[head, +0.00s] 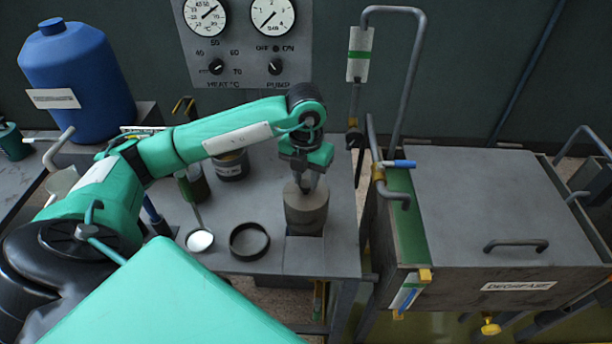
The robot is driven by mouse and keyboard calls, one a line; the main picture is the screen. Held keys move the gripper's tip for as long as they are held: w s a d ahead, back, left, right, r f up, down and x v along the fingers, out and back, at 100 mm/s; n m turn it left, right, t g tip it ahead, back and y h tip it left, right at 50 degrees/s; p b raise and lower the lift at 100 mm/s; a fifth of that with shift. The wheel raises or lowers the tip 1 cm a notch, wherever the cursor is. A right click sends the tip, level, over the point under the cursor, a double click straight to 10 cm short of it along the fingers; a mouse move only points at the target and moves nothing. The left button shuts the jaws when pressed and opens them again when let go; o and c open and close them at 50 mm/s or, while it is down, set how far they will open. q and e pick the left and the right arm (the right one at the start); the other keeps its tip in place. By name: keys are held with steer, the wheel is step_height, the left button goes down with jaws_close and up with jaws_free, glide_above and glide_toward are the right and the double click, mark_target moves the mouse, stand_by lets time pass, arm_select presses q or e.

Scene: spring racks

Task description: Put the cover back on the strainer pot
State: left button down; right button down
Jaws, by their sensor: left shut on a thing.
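My left gripper (308,184) points down at the middle of the bench and is shut on the top of a round grey-brown piece, which looks like the cover (316,201). Directly below it is the body of the strainer pot (305,226), a squat grey-brown cylinder on the bench. The cover looks lined up over the pot; I cannot tell whether it is seated or slightly above. The fingers partly hide the cover's top. My right gripper is not in view.
A black ring (267,247) and a round white-faced tool (199,240) lie left of the pot on the grey bench (340,210). A dark jar (231,169) stands behind. The lidded degrease tank (470,205) and upright pipes are on the right. A blue drum (85,85) is back left.

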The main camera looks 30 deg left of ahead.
arm_select(q)
steer(key=shift+f+b, duration=1)
steer(key=shift+f, duration=0.2)
steer(key=c, duration=1)
jaws_free()
step_height(320, 180, up, 14)
steer(key=b, duration=0.1)
steer(key=shift+f, duration=0.15)
